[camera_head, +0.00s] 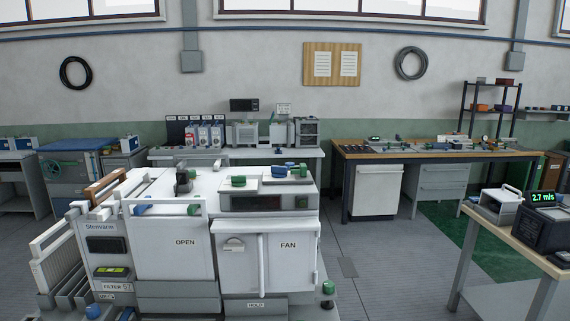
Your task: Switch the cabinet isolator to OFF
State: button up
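A white cabinet (183,245) stands close in front, with a left door marked OPEN and a right door marked FAN (280,265). I cannot tell for sure which part is the isolator. A dark upright fitting (183,181) on the cabinet top could be a switch, but its position is too small to read. The left face has a dark panel (106,245) under the name Stenvarm, a lit yellow-green display (112,272) and a FILTER label. A dark panel with a small green square (266,202) sits above the FAN door. My gripper is not in view.
A back bench (240,153) holds labelled red-and-white items (205,133) and grey boxes. A wooden-topped workbench (425,149) stands at back right. A near right table (515,238) carries a meter reading 2.7 m/s (543,198). Floor between cabinet and right table is mostly clear.

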aim_at(277, 171)
jog(key=u, duration=0.15)
jog(key=i, duration=0.95)
jog(key=u, duration=0.5)
